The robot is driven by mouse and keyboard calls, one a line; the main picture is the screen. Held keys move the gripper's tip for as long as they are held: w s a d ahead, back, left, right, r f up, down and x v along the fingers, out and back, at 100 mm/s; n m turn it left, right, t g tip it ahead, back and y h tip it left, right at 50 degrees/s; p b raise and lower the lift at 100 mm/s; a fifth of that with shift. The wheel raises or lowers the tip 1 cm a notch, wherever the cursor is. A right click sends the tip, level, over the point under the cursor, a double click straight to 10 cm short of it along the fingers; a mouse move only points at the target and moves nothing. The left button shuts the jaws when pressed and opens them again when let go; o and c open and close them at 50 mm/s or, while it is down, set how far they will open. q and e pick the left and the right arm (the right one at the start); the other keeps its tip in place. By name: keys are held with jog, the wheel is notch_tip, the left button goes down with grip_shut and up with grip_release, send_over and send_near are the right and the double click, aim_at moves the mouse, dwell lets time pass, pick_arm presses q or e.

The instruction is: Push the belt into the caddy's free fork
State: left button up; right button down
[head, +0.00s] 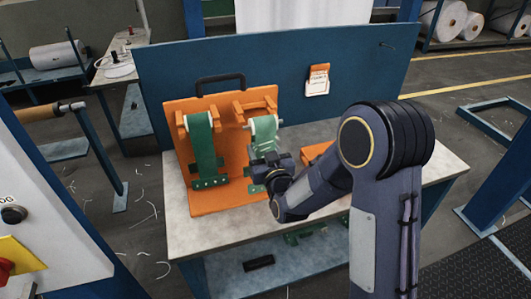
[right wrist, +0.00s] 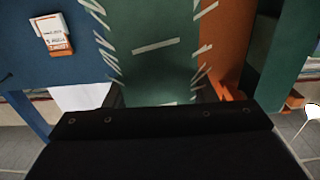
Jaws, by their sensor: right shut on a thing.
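The orange caddy (head: 230,200) stands upright on the table, with a black handle on top. Its left fork (head: 182,125) carries a green belt (head: 203,150) that hangs down from a roller. A second green belt (head: 264,132) with a white roller end is at the right fork (head: 255,102); I cannot tell whether it is seated there. My right gripper (head: 264,166) is shut on this second belt, in front of the caddy's right side. The right wrist view shows the green belt (right wrist: 150,60) with white dashes close up; the fingertips are not clear there. My left gripper is not in view.
The table (head: 200,235) has bare room in front of the caddy. An orange block (head: 317,152) lies to the right, partly behind my right arm. A blue panel (head: 310,55) with an orange-and-white tag holder (head: 318,82) stands behind. A lower shelf (head: 290,265) holds green and black parts.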

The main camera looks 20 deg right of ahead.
jog(key=shift+w, duration=0.3)
jog(key=shift+b, duration=0.5)
jog(key=shift+r, duration=0.1)
jog(key=shift+w, duration=0.2)
jog(key=shift+w+b, duration=0.35)
jog(key=shift+w, duration=0.4)
jog(key=shift+w, duration=0.1)
